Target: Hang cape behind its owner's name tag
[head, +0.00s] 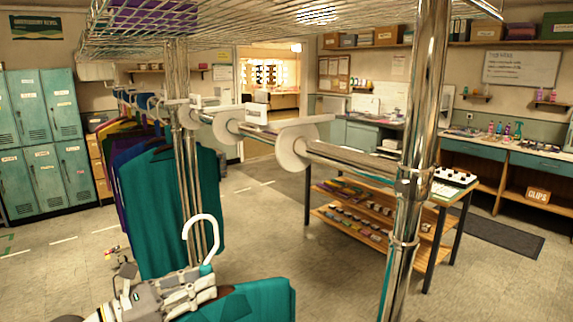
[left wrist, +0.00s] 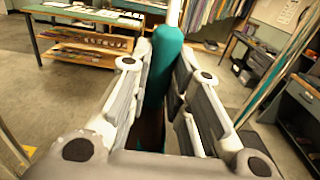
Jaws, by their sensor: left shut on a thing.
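My left gripper (head: 203,284) is shut on a teal cape (head: 255,300) just below its white hanger hook (head: 203,228). The cape is at the bottom of the head view, in front of the rail and apart from it. In the left wrist view, the teal fabric (left wrist: 167,60) lies between the fingers. The chrome rail (head: 365,160) carries white round dividers (head: 296,145) with small white tags (head: 256,113); their writing is too small to read. Other capes, the nearest one teal (head: 165,215), hang farther along the rail. My right gripper is not in view.
A chrome upright (head: 425,100) stands at the right end of the rail, with a wire shelf (head: 250,20) above. The rail between the near divider and this upright is bare. A wooden shelf table (head: 345,195) stands behind. Lockers (head: 40,140) are at the left.

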